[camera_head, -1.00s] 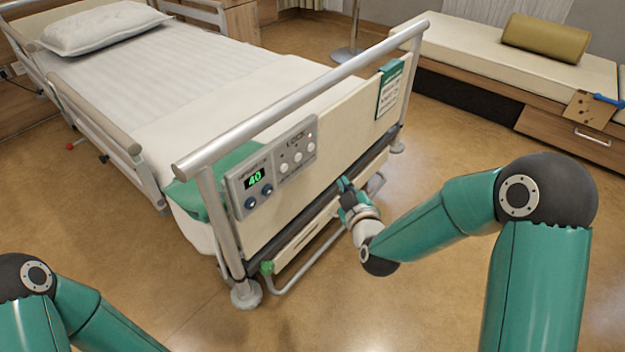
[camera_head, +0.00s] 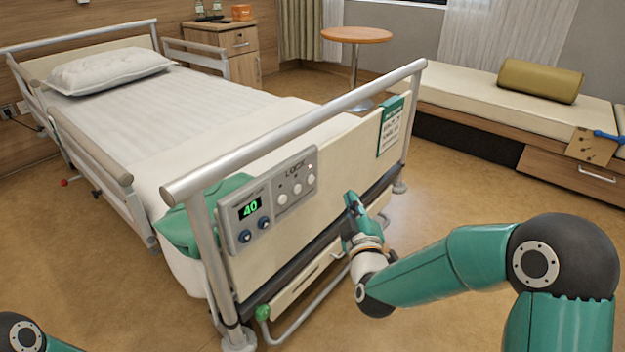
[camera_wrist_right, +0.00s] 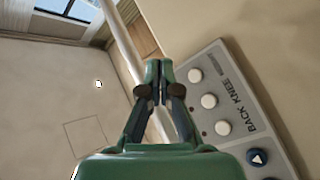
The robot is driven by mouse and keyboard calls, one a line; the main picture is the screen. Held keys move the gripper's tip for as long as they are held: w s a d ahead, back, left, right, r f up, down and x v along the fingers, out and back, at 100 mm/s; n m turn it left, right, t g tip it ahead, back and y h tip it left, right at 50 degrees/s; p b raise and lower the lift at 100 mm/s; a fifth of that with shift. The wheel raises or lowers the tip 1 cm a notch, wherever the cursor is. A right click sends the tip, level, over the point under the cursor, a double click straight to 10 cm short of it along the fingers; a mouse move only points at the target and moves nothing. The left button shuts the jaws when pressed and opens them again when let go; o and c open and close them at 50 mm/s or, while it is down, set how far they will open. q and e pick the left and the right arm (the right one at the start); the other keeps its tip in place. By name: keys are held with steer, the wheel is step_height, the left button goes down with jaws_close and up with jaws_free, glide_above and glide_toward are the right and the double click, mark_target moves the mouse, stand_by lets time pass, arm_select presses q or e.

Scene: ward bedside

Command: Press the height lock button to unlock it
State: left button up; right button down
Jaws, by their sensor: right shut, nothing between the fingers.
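The grey lock panel (camera_head: 297,188) is on the bed's footboard, marked LOCK, with three white buttons in a row. The rightmost white button (camera_head: 310,179) has a small red light above it. Left of them is a display (camera_head: 250,207) reading 40, with two blue buttons below. My right gripper (camera_head: 350,198) is shut and empty, right of the panel and apart from it. In the right wrist view its fingertips (camera_wrist_right: 158,68) point upward, left of the nearest white button (camera_wrist_right: 195,75). Labels BACK and KNEE are legible there; the third label is not. My left gripper is out of view.
The footboard's metal rail (camera_head: 300,125) runs above the panel. A green-white card (camera_head: 391,125) hangs at the footboard's right. A bench (camera_head: 470,75) with an olive bolster (camera_head: 540,80) stands behind right. Open floor lies between bed and bench.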

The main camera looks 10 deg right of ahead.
mark_target(310, 179)
steer(key=w+a+p, duration=0.1)
steer(key=w+a, duration=0.4)
steer(key=w, duration=0.1)
steer(key=shift+w, duration=0.15)
stand_by(1.5)
steer(key=shift+w+a, duration=0.2)
steer(key=shift+w+a, duration=0.25)
steer(key=shift+w, duration=0.05)
stand_by(0.8)
steer(key=shift+d, duration=0.1)
steer(key=shift+s+d+b, duration=0.3)
steer(key=shift+s+d, duration=0.15)
steer(key=shift+s, duration=0.2)
